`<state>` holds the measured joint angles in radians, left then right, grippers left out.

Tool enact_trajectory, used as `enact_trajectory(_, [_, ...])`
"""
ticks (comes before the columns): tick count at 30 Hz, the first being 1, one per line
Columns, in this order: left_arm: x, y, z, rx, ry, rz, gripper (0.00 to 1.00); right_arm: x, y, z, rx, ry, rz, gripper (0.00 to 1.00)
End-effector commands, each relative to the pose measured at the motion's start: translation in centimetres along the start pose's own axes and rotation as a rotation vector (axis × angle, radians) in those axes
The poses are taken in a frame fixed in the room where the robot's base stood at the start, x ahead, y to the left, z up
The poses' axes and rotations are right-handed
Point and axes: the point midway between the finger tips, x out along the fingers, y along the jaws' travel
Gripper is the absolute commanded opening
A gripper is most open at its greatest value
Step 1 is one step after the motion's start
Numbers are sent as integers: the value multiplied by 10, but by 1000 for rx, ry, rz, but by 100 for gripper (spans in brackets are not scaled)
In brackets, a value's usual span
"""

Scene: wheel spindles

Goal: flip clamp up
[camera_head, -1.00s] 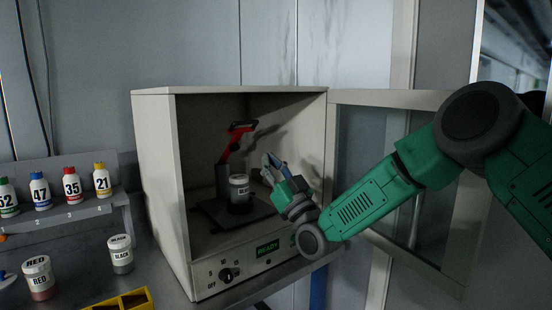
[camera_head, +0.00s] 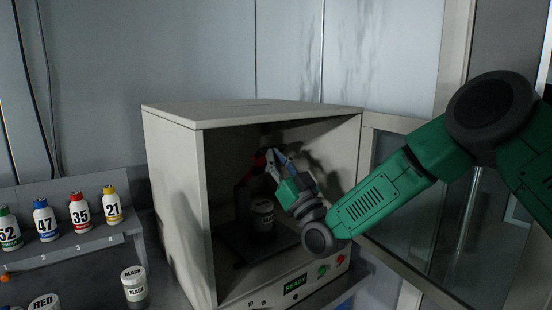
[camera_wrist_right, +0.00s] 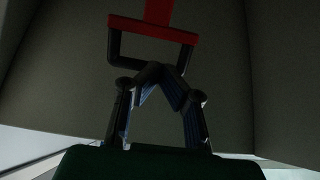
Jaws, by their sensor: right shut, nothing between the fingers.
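The red clamp (camera_head: 251,171) stands inside the open box, behind a small labelled jar (camera_head: 263,216) on a dark plate. Its upper part is partly hidden by my right gripper (camera_head: 272,158) in the head view. In the right wrist view the clamp shows as a red bar (camera_wrist_right: 152,28) with a black U-shaped frame below it. My right gripper, also in the wrist view (camera_wrist_right: 161,75), has its fingertips together at the lower edge of that frame. Nothing shows between them; I cannot tell whether they touch the frame. My left gripper is out of view.
The box (camera_head: 180,200) has side walls and a roof (camera_head: 250,113) close around the gripper. Its glass door (camera_head: 410,200) stands open at the right. Numbered bottles (camera_head: 80,212) stand on a shelf at the left, with a black-labelled jar (camera_head: 135,287) below.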

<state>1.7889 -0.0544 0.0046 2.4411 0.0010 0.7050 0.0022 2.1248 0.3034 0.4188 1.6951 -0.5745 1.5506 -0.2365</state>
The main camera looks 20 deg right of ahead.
Motion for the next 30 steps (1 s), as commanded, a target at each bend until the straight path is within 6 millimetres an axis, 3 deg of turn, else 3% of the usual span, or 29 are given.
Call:
enact_trajectory(8, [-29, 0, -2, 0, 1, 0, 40, 34, 4, -14, -2, -120, 1, 0])
enact_trajectory(13, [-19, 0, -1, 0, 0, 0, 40, 54, 2, -10, -1, -132, 2, 0])
enact_trajectory(30, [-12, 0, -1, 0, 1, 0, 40, 56, -1, -5, 0, -133, -2, 0])
